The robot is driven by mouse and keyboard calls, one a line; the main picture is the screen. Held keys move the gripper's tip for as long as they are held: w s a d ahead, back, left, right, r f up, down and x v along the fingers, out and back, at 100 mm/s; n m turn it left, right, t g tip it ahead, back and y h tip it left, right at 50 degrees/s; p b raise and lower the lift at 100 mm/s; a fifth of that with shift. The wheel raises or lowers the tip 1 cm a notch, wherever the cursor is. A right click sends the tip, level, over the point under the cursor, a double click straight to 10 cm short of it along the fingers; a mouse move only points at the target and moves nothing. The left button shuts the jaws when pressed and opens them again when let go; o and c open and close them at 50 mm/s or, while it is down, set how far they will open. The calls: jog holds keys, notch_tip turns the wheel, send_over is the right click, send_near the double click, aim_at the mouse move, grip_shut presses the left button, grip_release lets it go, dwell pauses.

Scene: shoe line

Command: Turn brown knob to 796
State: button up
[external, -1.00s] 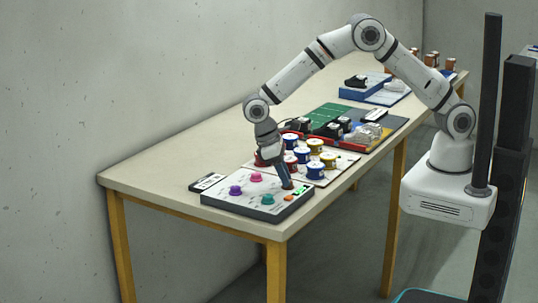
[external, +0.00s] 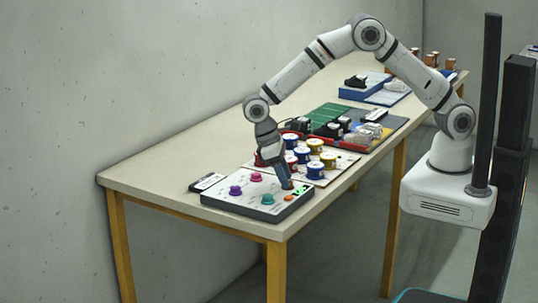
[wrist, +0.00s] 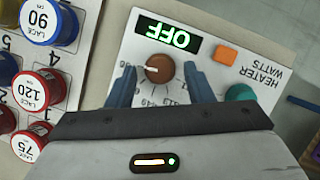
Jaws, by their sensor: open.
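The brown knob (wrist: 160,69) sits on the grey control box (external: 240,205), with a white pointer line and a ring of scale marks around it. My gripper (wrist: 161,82) is open, with one blue finger on each side of the knob and a visible gap on both sides. In the external view my gripper (external: 287,184) points down at the box's right end. The display (wrist: 168,35) beside the knob reads OFF, upside down in the wrist view. The panel is labelled HEATER WATTS.
An orange button (wrist: 225,54) and a teal knob (wrist: 240,93) are close to the brown knob. Purple (external: 235,190) and pink (external: 255,177) knobs are farther left. Several lace spools (external: 315,170) stand on a board right behind the box. A small label plate (external: 207,182) lies at its left.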

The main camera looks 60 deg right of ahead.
jog(key=v, duration=0.7)
jog(key=shift+w+r+b, duration=0.15)
jog(key=shift+r+b, duration=0.2)
jog(key=s+d+r+m+t+y, duration=0.1)
jog(key=d+r+t, duration=0.1)
jog(key=d+r, duration=0.6)
jog(key=s+d+r+m+t+y, duration=0.1)
jog(key=d+r, duration=0.3)
jog(key=d, duration=0.9)
jog(key=s+d+m+t, duration=0.2)
jog(key=s+d+t, duration=0.2)
jog(key=s+d, duration=1.2)
jog(key=shift+d+f+m, duration=0.4)
jog(key=shift+c, duration=0.5)
